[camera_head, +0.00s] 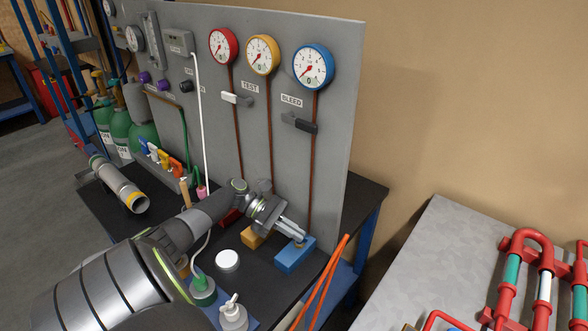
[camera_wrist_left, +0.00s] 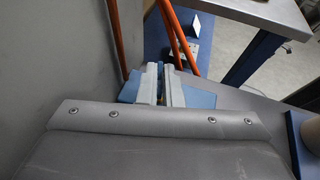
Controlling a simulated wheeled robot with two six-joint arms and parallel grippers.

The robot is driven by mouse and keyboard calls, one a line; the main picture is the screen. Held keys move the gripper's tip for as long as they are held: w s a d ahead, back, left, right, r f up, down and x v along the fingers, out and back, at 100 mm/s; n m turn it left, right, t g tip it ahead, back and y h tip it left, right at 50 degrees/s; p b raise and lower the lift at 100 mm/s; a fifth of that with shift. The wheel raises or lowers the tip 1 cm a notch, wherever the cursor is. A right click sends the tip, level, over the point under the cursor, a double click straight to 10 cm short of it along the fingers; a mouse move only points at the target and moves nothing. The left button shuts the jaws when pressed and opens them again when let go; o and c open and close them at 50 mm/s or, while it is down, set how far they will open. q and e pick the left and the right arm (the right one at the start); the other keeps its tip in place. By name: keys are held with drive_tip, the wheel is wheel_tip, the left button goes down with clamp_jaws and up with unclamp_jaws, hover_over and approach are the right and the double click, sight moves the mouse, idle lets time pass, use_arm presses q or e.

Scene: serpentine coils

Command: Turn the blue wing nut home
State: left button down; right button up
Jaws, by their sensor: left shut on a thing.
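A blue block (camera_head: 294,256) sits on the dark bench top below the blue gauge (camera_head: 313,66). My left gripper (camera_head: 299,239) reaches over it from the left, its fingertips down at the block's top. In the left wrist view the two pale fingers (camera_wrist_left: 163,86) stand close together, with the blue block (camera_wrist_left: 201,98) showing on both sides of them. The gripper is shut on the wing nut at the block; the nut itself is mostly hidden by the fingers, so its turn angle cannot be told. My right gripper is not in view.
The grey gauge panel (camera_head: 345,120) rises close behind. Orange tubes (camera_head: 322,280) pass right of the blue block. A white round lid (camera_head: 227,260) and bottles stand in front.

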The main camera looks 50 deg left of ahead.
use_arm(q)
drive_tip(key=c, duration=1.6)
unclamp_jaws()
drive_tip(key=shift+w+d+r, duration=0.1)
drive_tip(key=shift+r, duration=0.1)
drive_tip(key=shift+f, duration=0.1)
drive_tip(key=b+v, duration=0.4)
drive_tip(key=v, duration=1.3)
drive_tip(key=shift+a+b, duration=0.2)
drive_tip(key=shift+b, duration=0.2)
